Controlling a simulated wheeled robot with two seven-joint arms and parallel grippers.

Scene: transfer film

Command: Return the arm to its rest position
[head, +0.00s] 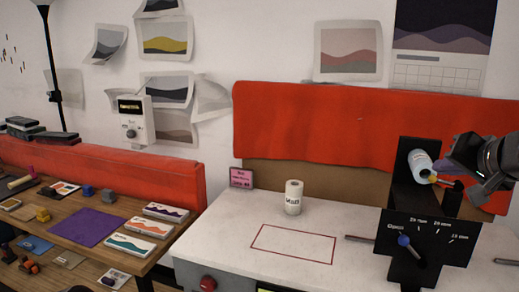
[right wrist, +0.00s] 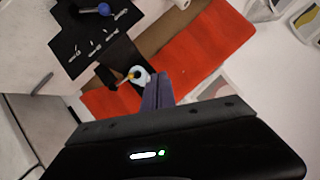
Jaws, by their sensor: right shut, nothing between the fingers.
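My right gripper (head: 470,172) is at the right edge of the head view, beside the upper part of a black machine (head: 428,228). In the right wrist view its fingers (right wrist: 158,90) are together with nothing held between them. A white cylinder with a yellow tip (head: 420,166) sits on the machine just left of the gripper; it also shows in the right wrist view (right wrist: 138,76), next to the fingers. I cannot tell whether they touch. My left gripper is not in view.
A white table (head: 225,232) bears a labelled white roll (head: 293,198), a pink sign (head: 242,178) and a red outlined rectangle. A wooden table with boxes is at left.

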